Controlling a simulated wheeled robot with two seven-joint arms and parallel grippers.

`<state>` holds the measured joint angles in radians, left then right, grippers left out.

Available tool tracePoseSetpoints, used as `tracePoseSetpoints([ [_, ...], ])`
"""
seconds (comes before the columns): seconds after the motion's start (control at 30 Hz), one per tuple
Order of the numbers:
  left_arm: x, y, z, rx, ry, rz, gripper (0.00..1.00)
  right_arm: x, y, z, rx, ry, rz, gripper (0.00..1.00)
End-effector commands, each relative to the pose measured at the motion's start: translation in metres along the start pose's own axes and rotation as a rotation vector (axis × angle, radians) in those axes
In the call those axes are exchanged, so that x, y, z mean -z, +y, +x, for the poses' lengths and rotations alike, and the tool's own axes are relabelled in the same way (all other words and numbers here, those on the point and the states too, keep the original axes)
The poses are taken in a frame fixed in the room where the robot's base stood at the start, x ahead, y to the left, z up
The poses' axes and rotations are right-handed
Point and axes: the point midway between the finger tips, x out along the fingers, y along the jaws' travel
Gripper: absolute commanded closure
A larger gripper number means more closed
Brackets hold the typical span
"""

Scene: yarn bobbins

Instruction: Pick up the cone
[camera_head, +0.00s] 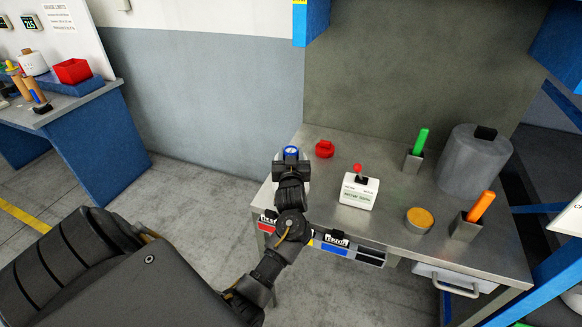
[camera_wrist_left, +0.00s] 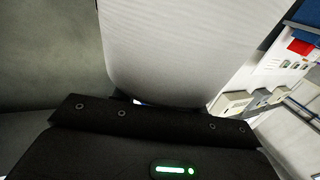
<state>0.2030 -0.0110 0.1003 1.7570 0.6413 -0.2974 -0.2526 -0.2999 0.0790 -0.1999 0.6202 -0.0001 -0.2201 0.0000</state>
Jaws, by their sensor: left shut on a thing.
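The cone is a pale yarn cone that fills the upper middle of the left wrist view (camera_wrist_left: 185,50), close against my dark gripper body. In the head view only its blue-ringed top (camera_head: 291,150) and slivers of its white side show; my gripper and wrist hide the rest. My left gripper (camera_head: 291,168) is shut on the cone at the left end of the metal workbench (camera_head: 330,215). The fingertips are hidden in the wrist view. I cannot tell whether the cone's base touches the bench. My right gripper is not in view.
On the bench stand a red object (camera_head: 325,149), a white box with a red knob (camera_head: 358,191), an orange-topped disc (camera_head: 420,218), green-handled (camera_head: 421,140) and orange-handled (camera_head: 481,206) tools in holders, and a large grey cylinder (camera_head: 472,165). A blue bench (camera_head: 105,140) stands far left.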

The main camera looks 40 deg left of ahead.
Motion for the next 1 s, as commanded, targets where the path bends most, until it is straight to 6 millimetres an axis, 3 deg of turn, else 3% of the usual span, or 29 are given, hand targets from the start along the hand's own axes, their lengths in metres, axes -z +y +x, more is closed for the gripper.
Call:
tracePoseSetpoints([
  [0.17, 0.016, 0.0, 0.001, 0.001, 0.006, -0.004, 1.0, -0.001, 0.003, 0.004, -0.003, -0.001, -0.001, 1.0],
  [0.6, 0.091, 0.0, 0.001, 0.001, 0.005, -0.004, 1.0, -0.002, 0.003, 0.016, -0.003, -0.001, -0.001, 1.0],
  [1.0, 0.102, 0.0, 0.0, 0.001, 0.003, 0.0, 1.0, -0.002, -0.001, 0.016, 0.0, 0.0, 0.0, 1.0],
])
